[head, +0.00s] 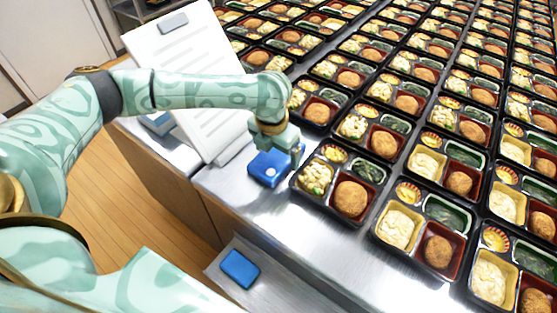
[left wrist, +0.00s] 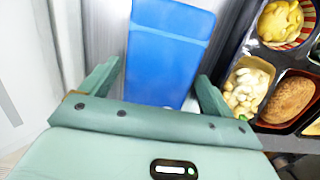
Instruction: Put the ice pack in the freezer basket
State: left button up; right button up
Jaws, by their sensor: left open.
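A flat blue ice pack (head: 266,170) lies on the metal counter, left of the bento trays. It also shows in the left wrist view (left wrist: 168,55), with a paler band across it. My left gripper (head: 282,150) is over the pack and open. In the left wrist view its fingers (left wrist: 158,88) stand on either side of the pack's near end, with gaps. I cannot tell how high the fingers are above the counter. No freezer basket can be made out. My right gripper is not in view.
Rows of filled bento trays (head: 330,186) stand close to the right of the pack. A clipboard with paper (head: 185,60) stands behind and left of it. Another blue block (head: 240,268) lies on a lower grey surface near the front. The counter's front strip is clear.

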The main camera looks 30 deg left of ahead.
pick_arm(q)
jog(key=shift+w+f, duration=0.1)
jog(key=shift+f, duration=0.55)
jog(key=shift+r, duration=0.15)
jog(key=c, duration=1)
